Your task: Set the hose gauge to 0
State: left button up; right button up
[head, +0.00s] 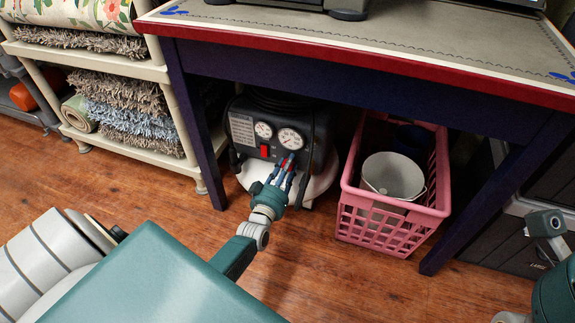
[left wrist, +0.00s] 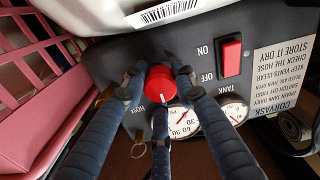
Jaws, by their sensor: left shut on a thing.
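The compressor (head: 243,125) stands on the floor under the table. Its hose gauge (head: 290,138) is the right dial in the head view; in the left wrist view the dial (left wrist: 183,122) is upside down and partly behind a finger. I cannot read its needle clearly. A round red knob (left wrist: 160,86) with a white mark sits beside that gauge. My left gripper (head: 285,172) has its blue fingers around the knob and is shut on it; the fingers (left wrist: 158,88) show in the left wrist view.
The tank gauge (head: 263,130) and red on/off switch (left wrist: 230,56) are close to the knob. A pink crate (head: 389,223) holding a white bucket (head: 393,176) stands to the right. The table's dark leg (head: 197,140) stands to the left, its top overhead.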

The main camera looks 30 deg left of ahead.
pick_arm(q)
jog(key=shift+n, duration=0.3)
jog(key=o, duration=1.2)
jog(key=shift+c, duration=0.2)
jog(key=v, duration=1.2)
